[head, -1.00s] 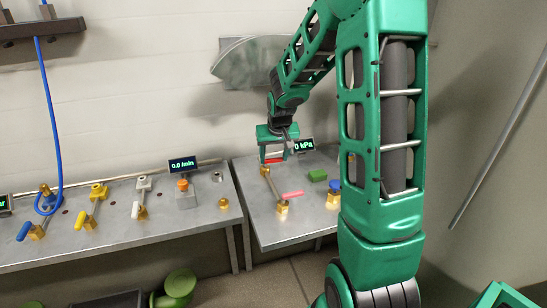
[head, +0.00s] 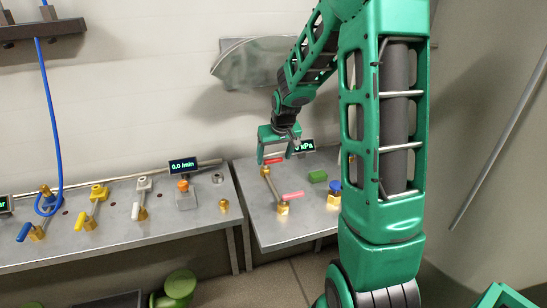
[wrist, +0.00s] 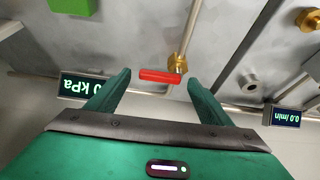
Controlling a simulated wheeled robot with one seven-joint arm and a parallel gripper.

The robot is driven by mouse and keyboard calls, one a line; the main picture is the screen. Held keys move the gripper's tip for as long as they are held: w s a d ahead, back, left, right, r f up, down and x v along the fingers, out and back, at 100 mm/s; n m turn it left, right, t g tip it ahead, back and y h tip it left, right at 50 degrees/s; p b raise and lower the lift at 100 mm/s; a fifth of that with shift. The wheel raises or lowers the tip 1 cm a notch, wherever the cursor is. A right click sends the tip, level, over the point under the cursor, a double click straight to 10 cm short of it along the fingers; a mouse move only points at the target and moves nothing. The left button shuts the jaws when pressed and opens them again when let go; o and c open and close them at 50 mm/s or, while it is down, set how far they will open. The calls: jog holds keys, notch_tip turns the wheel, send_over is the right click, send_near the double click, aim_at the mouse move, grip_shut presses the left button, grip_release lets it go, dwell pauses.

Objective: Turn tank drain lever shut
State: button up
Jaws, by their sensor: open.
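A red lever handle (head: 274,161) sits on a brass valve (head: 265,171) at the back of the right-hand bench. In the wrist view the red handle (wrist: 160,76) lies crosswise between the fingertips, with its brass valve (wrist: 177,64) at its right end. My gripper (head: 276,156) is open above this lever, with nothing held; its two fingers also show in the wrist view (wrist: 158,88). I cannot tell whether the fingers touch the handle. A pink lever (head: 292,195) is on another brass valve nearer the front. No label shows which lever is the tank drain.
A kPa display (head: 305,146) stands close to the right of my gripper. A green block (head: 317,176) and a blue-topped brass valve (head: 335,186) lie further right. The left bench (head: 150,231) carries blue, yellow and white levers and a 0.0 l/min display (head: 183,165).

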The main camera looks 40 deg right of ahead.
jog(key=v, duration=1)
jog(key=shift+r, duration=0.2)
jog(key=shift+s, duration=0.1)
jog(key=s+a+m+g, duration=0.1)
jog(key=s+a+g, duration=0.1)
jog(key=s, duration=1.4)
jog(key=s+a+m+g+y, duration=0.1)
jog(key=s+a+m+g, duration=0.1)
jog(key=s, duration=1.4)
jog(key=shift+s+a+f, duration=0.15)
jog(key=shift+a+f, duration=0.15)
jog(key=shift+f, duration=0.1)
